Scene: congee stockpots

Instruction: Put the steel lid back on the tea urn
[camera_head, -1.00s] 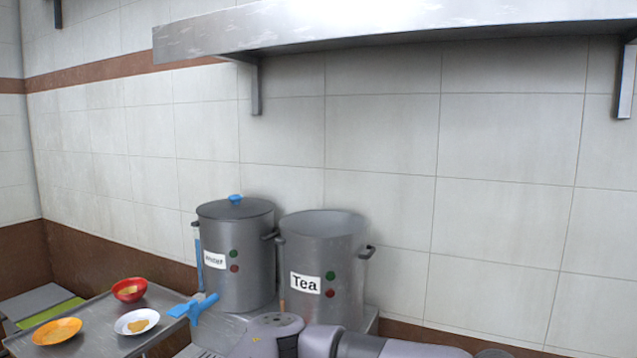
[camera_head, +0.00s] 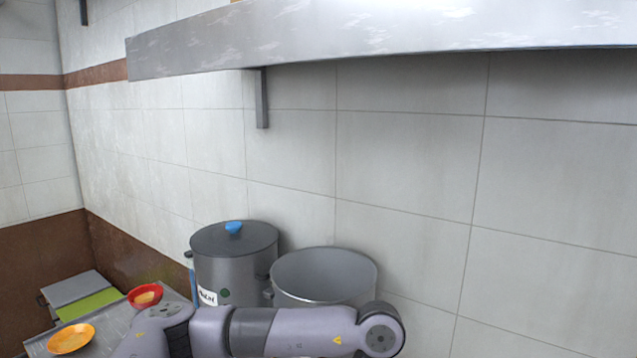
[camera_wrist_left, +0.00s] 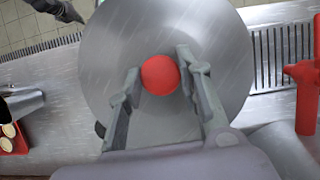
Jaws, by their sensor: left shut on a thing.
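The tea urn (camera_head: 322,285) is a grey steel pot with its top open, right of a lidded urn in the head view. My arm hides its lower front and label. The steel lid (camera_wrist_left: 215,50) is a round disc with a red knob (camera_wrist_left: 160,75) in the left wrist view. My left gripper (camera_wrist_left: 158,78) is shut on the knob, one finger on each side. I cannot tell whether the lid is lifted off the surface below. The lid is not visible in the head view. A dark jointed part at the wrist view's upper left may be my right gripper (camera_wrist_left: 58,10).
The other urn (camera_head: 236,270) has its lid on, with a blue knob. A red bowl (camera_head: 145,303) and an orange plate (camera_head: 71,347) are at lower left. A steel shelf (camera_head: 400,35) hangs above. A red-handled thing (camera_wrist_left: 306,95) is right of the lid.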

